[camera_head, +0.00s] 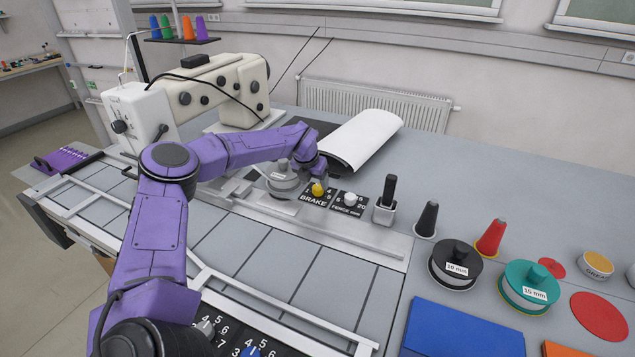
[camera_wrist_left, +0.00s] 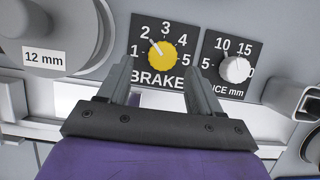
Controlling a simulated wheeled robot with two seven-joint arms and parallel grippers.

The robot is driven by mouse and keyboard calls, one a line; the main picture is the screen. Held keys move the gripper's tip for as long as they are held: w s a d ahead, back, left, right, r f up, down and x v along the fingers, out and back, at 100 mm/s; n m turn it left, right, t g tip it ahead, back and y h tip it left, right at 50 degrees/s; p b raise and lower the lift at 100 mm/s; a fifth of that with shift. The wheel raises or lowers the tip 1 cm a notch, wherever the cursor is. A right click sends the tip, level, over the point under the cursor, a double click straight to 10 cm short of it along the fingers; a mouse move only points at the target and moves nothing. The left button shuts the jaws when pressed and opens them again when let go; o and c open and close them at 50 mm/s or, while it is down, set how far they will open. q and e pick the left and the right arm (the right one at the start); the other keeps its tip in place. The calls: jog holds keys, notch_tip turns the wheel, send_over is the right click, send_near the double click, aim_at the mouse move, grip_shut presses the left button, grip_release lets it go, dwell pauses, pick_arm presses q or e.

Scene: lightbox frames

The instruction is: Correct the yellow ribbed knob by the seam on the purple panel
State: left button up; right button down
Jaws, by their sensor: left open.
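The yellow knob (camera_head: 318,189) sits on a black plate lettered BRAKE (camera_head: 313,201), on the grey rail of the bench. The left wrist view shows the knob (camera_wrist_left: 162,56) close up, its white pointer line tilted up and left toward the 2 on a scale of numbers. The plate under it looks black, not purple. My left gripper (camera_head: 312,172) hangs just above and behind the knob. In the left wrist view its open fingers (camera_wrist_left: 158,66) stand either side of the knob's lower side, apart from it and empty. My right gripper is not in view.
A white knob (camera_head: 350,198) on a second black plate is close to the right. A black lever (camera_head: 389,190) stands beyond it. A grey disc marked 12 mm (camera_wrist_left: 45,57) is left of the knob. A white roll (camera_head: 365,138) lies behind.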

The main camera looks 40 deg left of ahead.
aim_at(318, 187)
pick_arm(q)
jog(key=x, duration=0.4)
jog(key=shift+w+d, duration=0.1)
jog(key=shift+w, duration=0.3)
jog(key=shift+s+r, duration=0.1)
jog(key=shift+s, duration=0.2)
jog(key=c, duration=1.1)
jog(key=shift+o, duration=0.2)
jog(key=shift+w+f+n+b, duration=0.1)
jog(key=shift+f+n+b, duration=0.1)
jog(key=shift+n+b, duration=0.4)
jog(key=n+y+b, duration=0.1)
jog(key=n+b, duration=0.1)
jog(key=b, duration=0.1)
jog(key=n+g+y+b, duration=0.1)
jog(key=n+b, duration=0.2)
jog(key=b, duration=0.1)
jog(key=shift+w+d, duration=0.1)
jog(key=shift+d, duration=0.05)
jog(key=shift+r+n+g+y+b, duration=0.15)
jog(key=shift+n+g+b, duration=0.15)
jog(key=shift+n+b, duration=0.4)
jog(key=shift+r+n+g+y+b, duration=0.15)
jog(key=shift+n+g+b, duration=0.15)
jog(key=shift+n+b, duration=0.35)
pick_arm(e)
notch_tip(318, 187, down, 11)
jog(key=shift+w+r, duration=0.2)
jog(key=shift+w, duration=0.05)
